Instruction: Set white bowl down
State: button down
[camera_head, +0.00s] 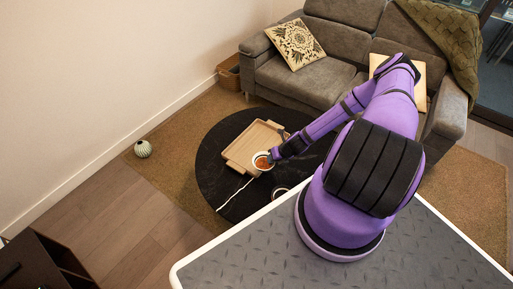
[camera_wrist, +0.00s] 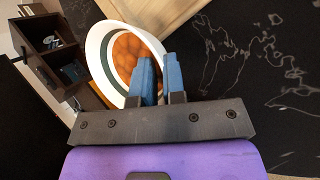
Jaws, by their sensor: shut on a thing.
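The white bowl (camera_head: 258,162) is at the end of my arm, over the dark round table (camera_head: 222,201) and by the near corner of the wooden tray. In the wrist view the white bowl (camera_wrist: 95,50) has a dark band inside and orange-brown contents or bottom. It appears tilted in that view. My gripper (camera_wrist: 160,72) has its blue fingers at the bowl's near right rim, shut on it. In the head view my gripper (camera_head: 274,156) is small beside the bowl. I cannot tell whether the bowl touches the surface below.
A wooden tray (camera_head: 236,152) lies on the round table, and a round item (camera_head: 280,191) sits near the table's front, partly behind my arm. Bare table lies left of the tray. A grey sofa (camera_head: 310,78) stands behind.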

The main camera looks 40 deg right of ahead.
jog(key=s+d+f+m+t+h, duration=0.1)
jog(key=s+d+f+m+h, duration=0.2)
jog(key=m, duration=0.4)
send_near(255, 152)
jog(key=shift+w+a+f+h, duration=0.1)
jog(key=shift+w+a+h, duration=0.1)
jog(key=shift+w, duration=0.3)
jog(key=shift+w+a+f+h, duration=0.1)
jog(key=shift+w+h, duration=0.1)
jog(key=shift+w, duration=0.35)
jog(key=shift+w+f, duration=0.2)
jog(key=shift+f, duration=1.55)
jog(key=shift+f, duration=0.1)
jog(key=c, duration=1.2)
grip_release()
jog(key=v, duration=1.2)
jog(key=shift+s+a, duration=0.1)
